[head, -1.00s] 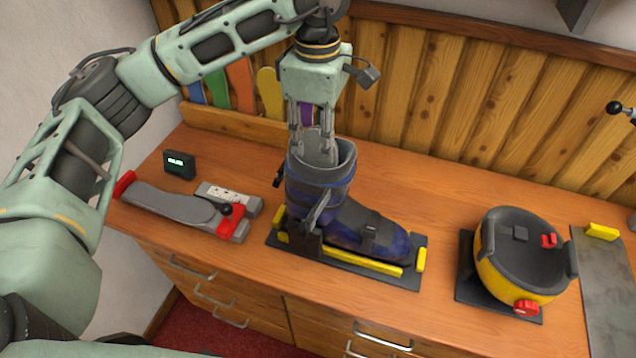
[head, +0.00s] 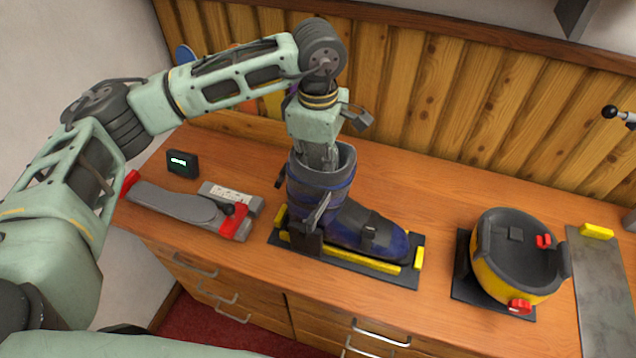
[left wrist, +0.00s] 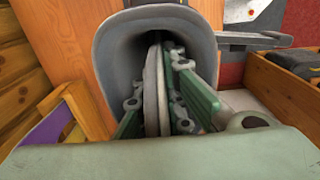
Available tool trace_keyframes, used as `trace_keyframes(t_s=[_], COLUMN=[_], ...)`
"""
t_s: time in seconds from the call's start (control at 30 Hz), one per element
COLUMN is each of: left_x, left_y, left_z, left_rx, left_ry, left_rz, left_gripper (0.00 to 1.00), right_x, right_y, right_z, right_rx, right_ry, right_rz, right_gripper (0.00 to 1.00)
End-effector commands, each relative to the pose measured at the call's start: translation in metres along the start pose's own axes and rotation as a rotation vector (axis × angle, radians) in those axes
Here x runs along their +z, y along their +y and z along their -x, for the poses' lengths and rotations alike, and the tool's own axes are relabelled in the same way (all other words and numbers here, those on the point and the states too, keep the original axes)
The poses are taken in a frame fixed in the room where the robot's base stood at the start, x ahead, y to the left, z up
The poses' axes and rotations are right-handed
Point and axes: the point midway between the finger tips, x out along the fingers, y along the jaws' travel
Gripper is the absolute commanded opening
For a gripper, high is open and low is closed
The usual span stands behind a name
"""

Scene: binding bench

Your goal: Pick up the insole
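A blue and dark grey ski boot (head: 352,224) stands upright in a black and yellow holder (head: 405,276) on the bench. My left gripper (head: 319,158) points down into the boot's open cuff, its fingertips hidden inside. In the left wrist view, a thin grey slab that looks like the insole (left wrist: 152,92) stands on edge inside the boot. The fingers of my left gripper (left wrist: 158,112) are apart on either side of it. I cannot see whether the tips touch it. My right gripper is not in view.
A grey foot-shaped plate with red ends (head: 180,203) lies left of the boot, near a small black display (head: 182,163). A yellow and black round device (head: 515,258) and a metal plate (head: 603,290) stand at the right. Bare bench separates boot and device.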

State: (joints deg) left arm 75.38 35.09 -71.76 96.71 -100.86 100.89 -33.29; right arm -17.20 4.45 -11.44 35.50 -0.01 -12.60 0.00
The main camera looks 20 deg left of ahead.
Motion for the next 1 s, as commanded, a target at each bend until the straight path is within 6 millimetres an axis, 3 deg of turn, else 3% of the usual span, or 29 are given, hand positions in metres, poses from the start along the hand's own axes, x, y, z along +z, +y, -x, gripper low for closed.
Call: trace_keyframes(t_s=[0.67,0.87,1.0], left_x=[0.0,0.0,0.0], left_y=[0.001,0.002,0.002], left_z=[0.006,0.027,0.052], left_rx=[0.003,0.006,0.007], left_ry=[0.0,-0.002,-0.001], left_rz=[0.0,0.0,0.002], left_gripper=[0.0,0.0,0.0], right_x=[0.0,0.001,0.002], right_y=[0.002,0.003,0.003], right_z=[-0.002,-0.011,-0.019], right_rx=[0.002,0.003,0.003], right_ry=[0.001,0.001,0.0], right_rz=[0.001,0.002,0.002], right_gripper=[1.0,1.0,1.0])
